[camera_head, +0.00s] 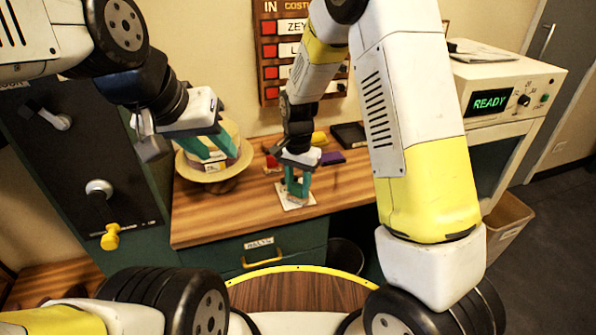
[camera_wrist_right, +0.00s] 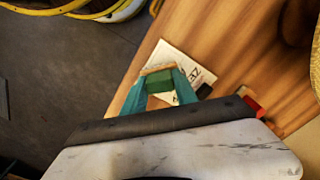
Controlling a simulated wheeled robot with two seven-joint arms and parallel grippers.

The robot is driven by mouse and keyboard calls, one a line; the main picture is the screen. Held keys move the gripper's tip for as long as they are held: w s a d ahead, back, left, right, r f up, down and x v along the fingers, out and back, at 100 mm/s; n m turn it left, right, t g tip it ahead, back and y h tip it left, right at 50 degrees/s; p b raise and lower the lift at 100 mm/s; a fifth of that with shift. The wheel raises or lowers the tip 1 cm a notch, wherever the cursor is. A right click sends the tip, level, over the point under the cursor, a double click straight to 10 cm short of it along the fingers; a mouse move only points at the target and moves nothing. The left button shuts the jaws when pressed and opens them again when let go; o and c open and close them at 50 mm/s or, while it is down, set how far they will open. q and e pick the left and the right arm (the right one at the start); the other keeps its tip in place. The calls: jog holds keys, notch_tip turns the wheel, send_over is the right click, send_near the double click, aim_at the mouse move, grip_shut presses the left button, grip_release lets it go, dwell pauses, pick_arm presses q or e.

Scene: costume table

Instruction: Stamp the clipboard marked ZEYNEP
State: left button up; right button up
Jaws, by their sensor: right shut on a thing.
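The clipboard (camera_head: 309,200) is a small pale sheet lying on the wooden table near its front edge. In the right wrist view the clipboard (camera_wrist_right: 182,60) shows dark lettering, partly hidden, that seems to begin "ZEY". My right gripper (camera_head: 297,190) points down over it, with teal fingers. In the wrist view the right gripper (camera_wrist_right: 160,84) is shut on a green block with a tan edge (camera_wrist_right: 160,70), which looks like a stamp. Whether it touches the paper is hidden.
A purple block (camera_head: 333,158) and a dark pad (camera_head: 349,134) lie behind the clipboard. A machine reading READY (camera_head: 490,102) stands right. A name board (camera_head: 270,50) hangs on the wall.

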jog(key=shift+r, duration=3.5)
